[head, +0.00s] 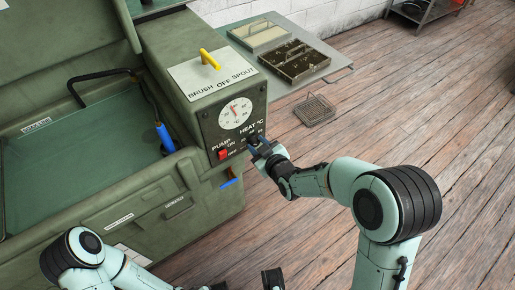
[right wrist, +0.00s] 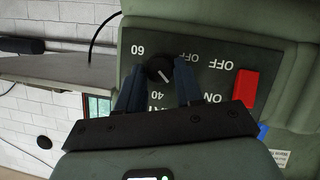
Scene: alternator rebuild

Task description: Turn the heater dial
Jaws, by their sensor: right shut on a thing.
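The heater dial (right wrist: 159,68) is a small black knob with a white pointer line on the dark control panel (right wrist: 215,58). In the right wrist view, my right gripper (right wrist: 160,80) has one finger on each side of it and is shut on it. The printed numbers 60 and 40 show near the dial. In the head view, my right gripper (head: 256,146) is at the panel's lower right corner, under the HEAT °C label, and mostly hides the dial. My left arm lies low at the bottom left; its gripper is cut off by the bottom edge.
The green machine (head: 205,75) carries a round gauge (head: 235,113), a red switch (head: 223,154) and a yellow lever (head: 209,60). A blue-handled tool (head: 165,138) is in the basin (head: 80,150) on the left. A side table (head: 325,72) holds trays.

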